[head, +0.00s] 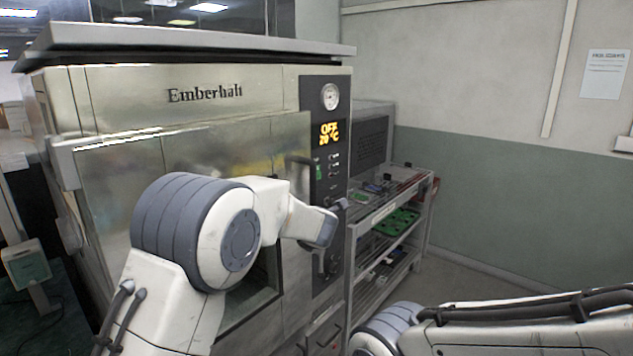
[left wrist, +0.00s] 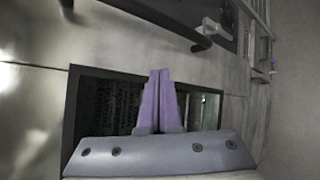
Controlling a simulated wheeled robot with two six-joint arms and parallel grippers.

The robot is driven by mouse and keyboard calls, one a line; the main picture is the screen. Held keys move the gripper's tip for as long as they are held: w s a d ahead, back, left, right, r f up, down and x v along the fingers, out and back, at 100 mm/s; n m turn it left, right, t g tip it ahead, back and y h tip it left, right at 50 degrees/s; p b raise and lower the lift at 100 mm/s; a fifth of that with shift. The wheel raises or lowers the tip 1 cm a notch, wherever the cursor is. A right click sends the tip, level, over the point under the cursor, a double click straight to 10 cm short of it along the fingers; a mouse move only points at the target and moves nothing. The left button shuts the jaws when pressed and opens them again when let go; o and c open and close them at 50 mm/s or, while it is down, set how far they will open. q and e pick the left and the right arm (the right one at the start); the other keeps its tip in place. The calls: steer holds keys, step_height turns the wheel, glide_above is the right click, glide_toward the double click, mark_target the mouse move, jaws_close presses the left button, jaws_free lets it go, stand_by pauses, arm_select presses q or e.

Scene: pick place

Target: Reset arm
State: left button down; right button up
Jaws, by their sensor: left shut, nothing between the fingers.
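I cannot tell whether the fingertips touch the panel. My right arm enters the head view at the lower right, but its gripper is not visible.
The metal Emberhalt oven (head: 190,78) stands at the left, its door front (head: 150,160) partly hidden by my left arm. Its display reads OFF. A handle bar (left wrist: 150,14) lies near my left gripper. A shelved cart (head: 395,240) stands beside it. Floor at right is clear.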

arm_select(q)
steer(key=s+a+f+m+g+h, duration=0.1)
steer(key=s+a+f+m+g, duration=0.3)
steer(key=s+m, duration=0.65)
steer(key=s+a+f+m+g+h, duration=0.1)
steer(key=s+a+f+m+g, duration=0.35)
steer(key=s, duration=0.85)
steer(key=s+a+f+m+g+h, duration=0.1)
steer(key=s+a+f+m+g, duration=0.1)
steer(key=s+a+f+m, duration=0.7)
steer(key=s+d+r+m+g+b, duration=0.1)
steer(key=s+d+r+m, duration=0.2)
steer(key=s+d, duration=0.5)
steer(key=s+d+r+m+g+b, duration=0.1)
steer(key=s+d+r+m, duration=0.3)
steer(key=s+d+m, duration=0.2)
steer(key=s+d, duration=0.2)
steer(key=s, duration=0.1)
steer(key=shift+d+m+h, duration=0.3)
steer(key=shift+g, duration=0.25)
